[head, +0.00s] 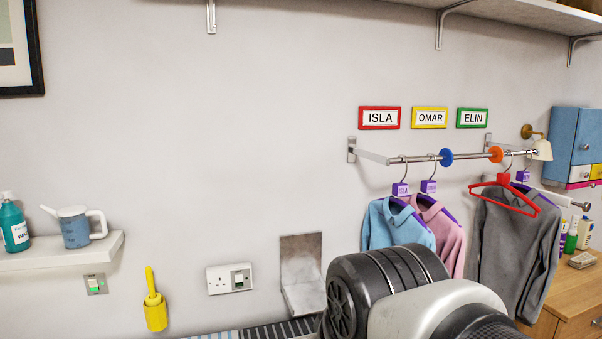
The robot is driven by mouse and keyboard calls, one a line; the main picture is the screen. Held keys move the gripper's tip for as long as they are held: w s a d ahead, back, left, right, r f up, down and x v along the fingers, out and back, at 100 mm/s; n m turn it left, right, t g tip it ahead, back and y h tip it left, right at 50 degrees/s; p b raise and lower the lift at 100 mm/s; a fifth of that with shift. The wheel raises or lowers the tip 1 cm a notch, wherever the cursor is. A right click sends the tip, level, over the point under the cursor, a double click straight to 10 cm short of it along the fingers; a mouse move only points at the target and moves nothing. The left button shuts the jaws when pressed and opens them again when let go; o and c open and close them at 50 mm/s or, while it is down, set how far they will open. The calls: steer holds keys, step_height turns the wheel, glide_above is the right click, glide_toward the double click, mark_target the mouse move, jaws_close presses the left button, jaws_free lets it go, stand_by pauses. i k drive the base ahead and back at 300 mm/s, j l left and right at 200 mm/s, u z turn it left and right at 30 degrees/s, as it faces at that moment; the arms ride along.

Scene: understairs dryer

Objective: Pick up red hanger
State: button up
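The red hanger (503,180) hangs by its hook from the metal rail (468,156) on the wall, right of the orange disc (496,154). It carries no garment and hangs in front of grey clothing (497,240). Its lower bar crosses the grey cloth at a slant. My arm's dark and pale links show at the bottom centre, left of and below the hanger. My gripper is not in view, so its state does not show.
A blue garment (396,222) and a pink garment (446,232) hang left of the hanger, past a blue disc (446,157). A wall lamp (541,149) and blue cabinet (574,143) stand close on the right. A wooden dresser (574,306) lies below. The middle wall is mostly bare.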

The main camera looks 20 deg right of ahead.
mark_target(503, 178)
steer(key=l+z, duration=0.3)
steer(key=l, duration=0.25)
steer(key=l+z, duration=0.3)
steer(key=l, duration=0.25)
steer(key=i+l, duration=0.1)
steer(key=l, duration=0.3)
steer(key=l+z, duration=0.1)
steer(key=l, duration=0.3)
steer(key=i+l+z, duration=0.1)
steer(key=l, duration=0.25)
steer(key=i, duration=0.05)
